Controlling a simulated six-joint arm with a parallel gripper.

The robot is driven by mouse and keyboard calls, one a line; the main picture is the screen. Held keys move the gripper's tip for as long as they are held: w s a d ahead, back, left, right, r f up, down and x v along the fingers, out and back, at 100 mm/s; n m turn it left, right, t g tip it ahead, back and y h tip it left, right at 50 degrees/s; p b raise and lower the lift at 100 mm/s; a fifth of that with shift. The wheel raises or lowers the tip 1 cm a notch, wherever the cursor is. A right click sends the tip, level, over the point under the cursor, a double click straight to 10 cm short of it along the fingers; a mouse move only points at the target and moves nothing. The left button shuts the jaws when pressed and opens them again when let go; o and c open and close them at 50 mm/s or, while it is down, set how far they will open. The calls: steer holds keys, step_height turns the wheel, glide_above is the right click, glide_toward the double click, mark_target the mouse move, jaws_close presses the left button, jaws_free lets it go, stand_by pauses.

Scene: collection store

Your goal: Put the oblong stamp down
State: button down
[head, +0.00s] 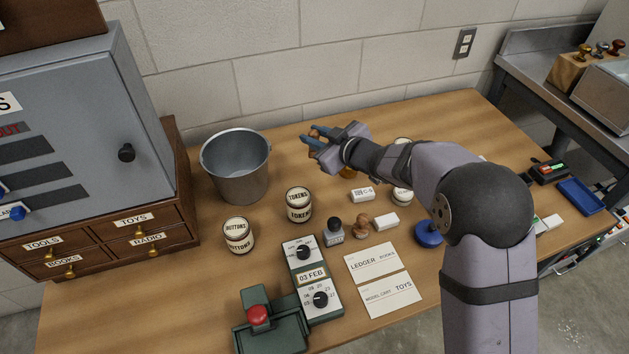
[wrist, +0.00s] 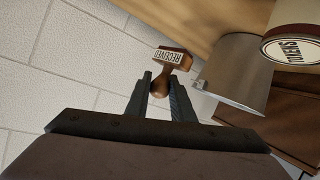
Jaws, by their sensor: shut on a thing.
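My gripper (wrist: 160,82) is shut on the wooden handle of the oblong stamp (wrist: 174,60). The stamp's block points away from the fingers and bears a white face marked RECEIVED. In the head view my gripper (head: 312,139) is raised above the back of the table, right of the metal bucket, with its fingers pointing left. The stamp is hard to make out there. A black-knobbed stamp (head: 334,231) and a small wooden-handled stamp (head: 361,226) stand on the table, apart from my gripper.
The metal bucket (head: 236,172) stands at the back left; a BUTTONS tin (head: 238,236) and a TOKENS tin (head: 299,205) are near it. A green date device (head: 311,278), cards (head: 372,262) and a blue round pad (head: 428,236) occupy the front. The table's back right (head: 455,122) is clear.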

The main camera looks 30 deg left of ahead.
steer(key=shift+f, duration=5.45)
steer(key=shift+f, duration=0.1)
steer(key=shift+f, duration=0.15)
steer(key=c, duration=1.5)
jaws_free()
steer(key=shift+c, duration=0.2)
steer(key=shift+r, duration=0.3)
steer(key=b+v, duration=0.1)
steer(key=v, duration=1.1)
steer(key=shift+f, duration=0.1)
